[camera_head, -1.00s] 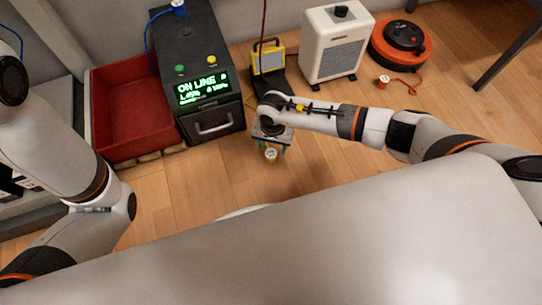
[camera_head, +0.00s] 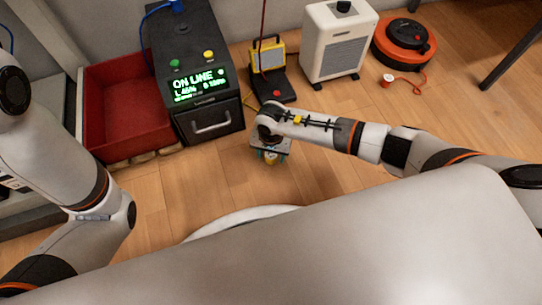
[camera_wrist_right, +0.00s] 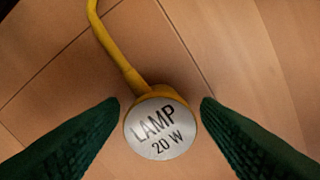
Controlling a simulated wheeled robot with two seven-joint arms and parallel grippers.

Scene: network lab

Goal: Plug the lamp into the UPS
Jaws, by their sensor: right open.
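The lamp's plug (camera_wrist_right: 160,128) is yellow with a white face reading "LAMP 20 W". It lies on the wooden floor, its yellow cord running up in the right wrist view. My right gripper (camera_wrist_right: 161,106) is open, with its dark green fingers on either side of the plug and small gaps showing. In the head view this gripper (camera_head: 270,155) mostly hides the plug. The UPS (camera_head: 212,119) is a black box with a lit green "ON LINE" display, left of the gripper. The yellow lamp (camera_head: 267,57) stands behind the gripper. My left gripper is outside the view.
A red bin (camera_head: 118,112) stands left of the UPS. A blue plug (camera_head: 177,5) is on the UPS top at the back. A white heater (camera_head: 338,45) and an orange cable reel (camera_head: 403,45) stand at the back right, with a loose white-and-red plug (camera_head: 388,79). Floor around my gripper is open.

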